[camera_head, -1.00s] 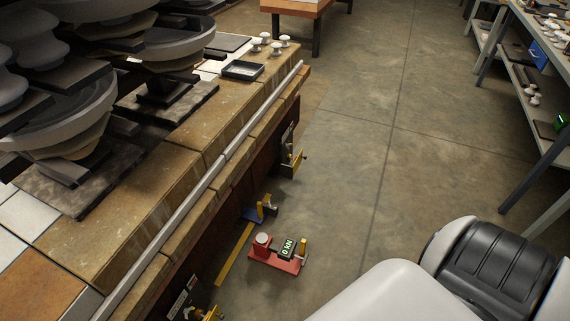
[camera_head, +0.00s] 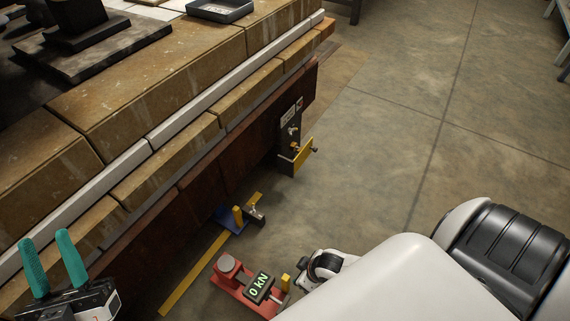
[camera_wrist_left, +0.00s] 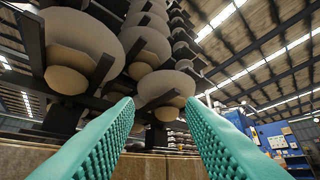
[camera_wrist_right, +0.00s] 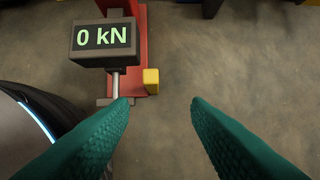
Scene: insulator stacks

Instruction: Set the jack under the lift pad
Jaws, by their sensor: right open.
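The jack (camera_head: 228,284) stands on the floor beside the bench, with a red base, a round grey top and a display (camera_head: 258,288) reading 0 kN. Its red base (camera_wrist_right: 139,45), display (camera_wrist_right: 104,42) and yellow block (camera_wrist_right: 151,81) show in the right wrist view. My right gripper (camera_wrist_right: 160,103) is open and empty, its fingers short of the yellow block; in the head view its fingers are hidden. My left gripper (camera_head: 52,250) is open and empty beside the bench edge; it also shows in the left wrist view (camera_wrist_left: 160,105). I cannot tell which part is the lift pad.
The brick-topped bench (camera_head: 180,140) fills the left. A bracket with a yellow plate (camera_head: 302,155) is on its side. A blue piece with a yellow post (camera_head: 238,217) and a yellow floor strip (camera_head: 195,272) lie near the jack.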

